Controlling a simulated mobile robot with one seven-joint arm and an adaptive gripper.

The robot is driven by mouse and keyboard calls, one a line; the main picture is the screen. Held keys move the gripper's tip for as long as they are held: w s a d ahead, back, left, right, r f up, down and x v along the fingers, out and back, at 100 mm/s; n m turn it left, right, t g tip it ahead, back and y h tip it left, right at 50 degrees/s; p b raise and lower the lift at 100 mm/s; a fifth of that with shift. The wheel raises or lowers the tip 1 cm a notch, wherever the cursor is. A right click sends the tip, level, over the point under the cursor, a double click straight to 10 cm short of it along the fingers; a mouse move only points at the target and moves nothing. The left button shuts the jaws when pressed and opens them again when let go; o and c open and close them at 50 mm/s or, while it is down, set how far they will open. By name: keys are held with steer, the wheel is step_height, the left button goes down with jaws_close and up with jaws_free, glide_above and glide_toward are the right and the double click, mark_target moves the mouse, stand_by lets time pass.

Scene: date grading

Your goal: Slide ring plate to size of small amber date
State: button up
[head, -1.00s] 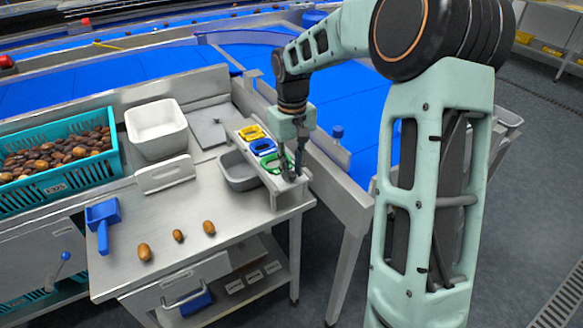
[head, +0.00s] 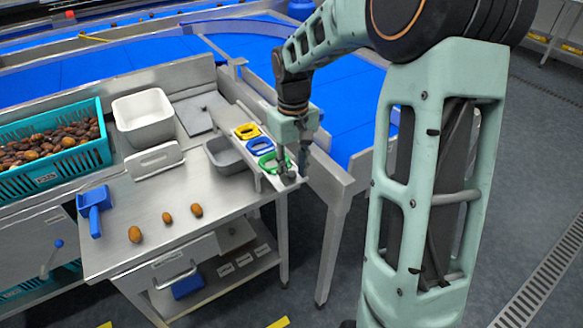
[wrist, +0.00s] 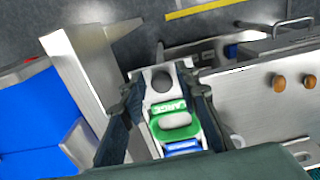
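Three coloured oval rings lie in a row on a narrow pale rail (head: 238,118): yellow (head: 248,131), blue (head: 258,146) and green (head: 268,161). The green ring (wrist: 174,122) reads LARGE in the wrist view, where the blue one (wrist: 183,147) is partly hidden. A pale end piece with a dark round spot (wrist: 162,80) lies beyond the green ring. My gripper (head: 286,174) is low at the rail's near end. In the wrist view its fingers (wrist: 162,88) stand wide apart, one each side of the end piece; contact is unclear. The small amber date (head: 167,217) lies between two larger dates.
The larger dates (head: 135,234) and (head: 196,210) lie on the steel table (head: 120,265). A grey bin (head: 225,155) stands beside the rail. A blue conveyor (head: 345,125) runs behind.

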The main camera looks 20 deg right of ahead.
steer(key=shift+o, duration=0.4)
steer(key=shift+w, duration=0.15)
steer(key=shift+r, duration=0.1)
steer(key=shift+r, duration=0.3)
step_height(320, 180, up, 11)
steer(key=shift+r, duration=0.15)
